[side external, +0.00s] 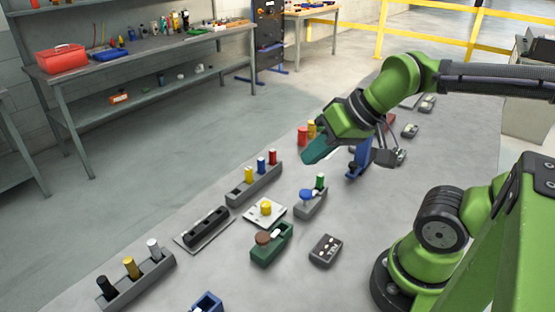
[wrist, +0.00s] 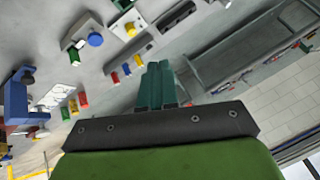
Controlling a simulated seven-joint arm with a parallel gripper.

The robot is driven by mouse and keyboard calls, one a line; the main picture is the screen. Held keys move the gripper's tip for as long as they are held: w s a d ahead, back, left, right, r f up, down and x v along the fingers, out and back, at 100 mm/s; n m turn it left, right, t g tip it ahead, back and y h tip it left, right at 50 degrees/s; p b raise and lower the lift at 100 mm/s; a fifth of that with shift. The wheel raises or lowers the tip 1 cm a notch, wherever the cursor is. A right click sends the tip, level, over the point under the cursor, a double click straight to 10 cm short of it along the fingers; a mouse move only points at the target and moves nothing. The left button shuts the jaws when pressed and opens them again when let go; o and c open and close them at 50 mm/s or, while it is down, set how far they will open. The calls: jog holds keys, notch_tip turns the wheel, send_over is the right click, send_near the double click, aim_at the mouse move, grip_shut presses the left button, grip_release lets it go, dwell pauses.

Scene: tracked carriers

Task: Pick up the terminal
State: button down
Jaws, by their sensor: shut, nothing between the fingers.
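My gripper (side external: 313,155) has teal fingers, shut with nothing between them, and hangs above the grey bench. In the wrist view the fingers (wrist: 157,72) are pressed together and point away from the camera. A small dark box with light buttons (side external: 326,250) lies flat on the bench at the lower middle, apart from the gripper; it may be the terminal. Small grey boxes (side external: 410,131) lie beyond my arm at the right, and I cannot tell whether one of them is the terminal. I cannot make out the dark box in the wrist view.
A blue fixture (side external: 359,160) stands just right of the fingers. A grey rack with coloured pegs (side external: 256,186), a grey holder with a blue knob and green peg (side external: 311,201) and a green block (side external: 272,245) stand nearby. Bare bench lies around the dark box.

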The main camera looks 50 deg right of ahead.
jog(key=c, duration=1)
grip_release()
jog(key=n+g+h, duration=0.2)
jog(key=n+g, duration=0.2)
jog(key=g, duration=0.3)
send_over(319, 174)
notch_tip(319, 174, down, 3)
jog(key=f, duration=1.1)
jog(key=shift+a+f, duration=0.1)
jog(key=shift+a, duration=0.2)
jog(key=shift+d+f, duration=0.2)
jog(key=shift+f, duration=2.55)
